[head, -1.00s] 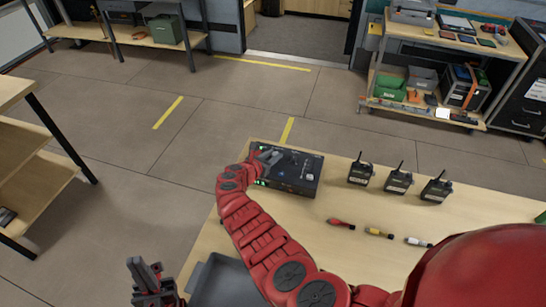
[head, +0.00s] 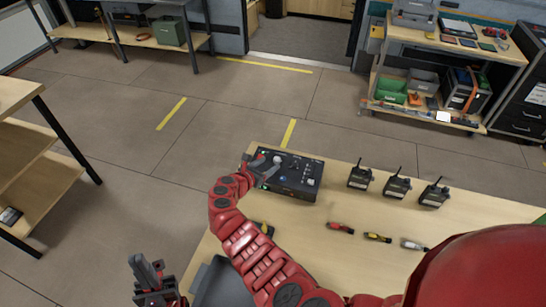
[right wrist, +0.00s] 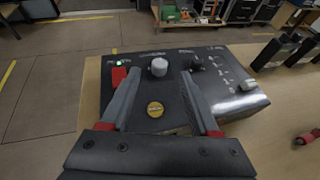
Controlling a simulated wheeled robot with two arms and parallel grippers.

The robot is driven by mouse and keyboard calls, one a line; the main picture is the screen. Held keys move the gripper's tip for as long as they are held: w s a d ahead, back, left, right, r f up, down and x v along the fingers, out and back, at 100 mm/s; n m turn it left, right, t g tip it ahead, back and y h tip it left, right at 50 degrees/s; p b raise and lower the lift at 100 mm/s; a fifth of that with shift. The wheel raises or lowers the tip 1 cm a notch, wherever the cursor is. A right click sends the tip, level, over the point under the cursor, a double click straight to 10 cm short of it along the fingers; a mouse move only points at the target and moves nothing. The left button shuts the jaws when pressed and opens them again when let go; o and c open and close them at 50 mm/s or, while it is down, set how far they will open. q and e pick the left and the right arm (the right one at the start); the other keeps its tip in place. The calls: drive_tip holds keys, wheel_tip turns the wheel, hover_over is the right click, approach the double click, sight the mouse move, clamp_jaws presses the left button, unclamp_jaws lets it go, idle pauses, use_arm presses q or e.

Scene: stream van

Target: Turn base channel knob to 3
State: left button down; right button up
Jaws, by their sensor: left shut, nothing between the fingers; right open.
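The base station (head: 298,186) is a black box with knobs on its top, at the far left part of the table. The right wrist view shows a silver knob (right wrist: 159,67), a black knob (right wrist: 195,62), another silver knob (right wrist: 248,84) at the right with marks beside it, and a yellow round piece (right wrist: 155,109). I cannot read which is the channel knob. My right gripper (head: 268,167) is open over the box's left part; its fingers (right wrist: 160,88) stand either side of the yellow piece, with nothing held. My left gripper (head: 152,274) is shut and empty, left of the table.
Several radios, one of them here (head: 397,188), stand right of the box. Small coloured tools (head: 378,237) lie in front of them. A dark tray (head: 222,283) is at the near left edge, partly behind my right arm. A red switch (right wrist: 119,76) with a green light is near the left finger.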

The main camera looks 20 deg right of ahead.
drive_tip(key=b+v, duration=0.1)
drive_tip(key=v, duration=1.1)
